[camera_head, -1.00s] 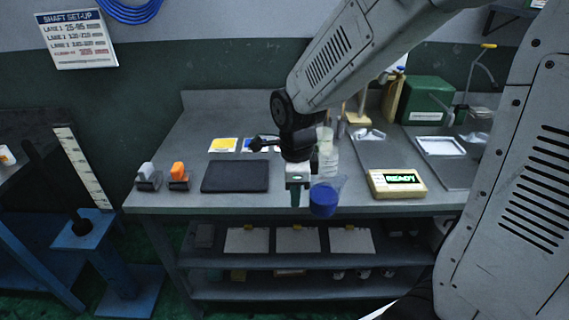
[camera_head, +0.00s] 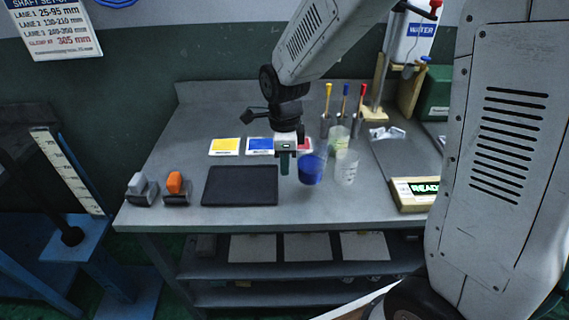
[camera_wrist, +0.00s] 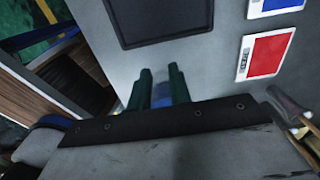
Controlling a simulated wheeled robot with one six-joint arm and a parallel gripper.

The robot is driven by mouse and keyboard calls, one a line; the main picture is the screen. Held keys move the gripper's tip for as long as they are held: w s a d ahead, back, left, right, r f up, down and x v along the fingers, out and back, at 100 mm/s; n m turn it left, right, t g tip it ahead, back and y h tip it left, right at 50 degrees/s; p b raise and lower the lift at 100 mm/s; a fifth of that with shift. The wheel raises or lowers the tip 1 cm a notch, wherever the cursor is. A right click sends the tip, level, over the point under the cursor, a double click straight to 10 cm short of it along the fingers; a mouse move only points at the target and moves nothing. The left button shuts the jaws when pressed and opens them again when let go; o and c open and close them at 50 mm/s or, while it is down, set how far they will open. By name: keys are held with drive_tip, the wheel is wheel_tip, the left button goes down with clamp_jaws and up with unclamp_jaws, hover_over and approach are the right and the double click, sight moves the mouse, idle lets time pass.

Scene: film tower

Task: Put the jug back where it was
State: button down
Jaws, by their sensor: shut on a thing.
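The jug (camera_head: 312,169) with deep blue contents is beside my gripper (camera_head: 284,165), on its right in the head view. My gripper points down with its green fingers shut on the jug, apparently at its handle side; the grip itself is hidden. The jug looks roughly upright over the grey bench, right of the black mat (camera_head: 240,186); I cannot tell if its base touches the bench. In the wrist view, the fingers (camera_wrist: 160,88) show with a strip of blue between them. The jug's body is mostly hidden there.
A clear jug (camera_head: 346,170) stands close right of the blue one, with a pale green one (camera_head: 338,140) behind. Yellow (camera_head: 226,146), blue (camera_head: 260,146) and red (camera_wrist: 266,53) cards lie behind the mat. A READY box (camera_head: 412,196) sits right.

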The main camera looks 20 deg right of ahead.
drive_tip(key=shift+d+f, duration=0.2)
drive_tip(key=shift+f, duration=1.55)
drive_tip(key=shift+f, duration=0.1)
drive_tip(key=c, duration=1.3)
unclamp_jaws()
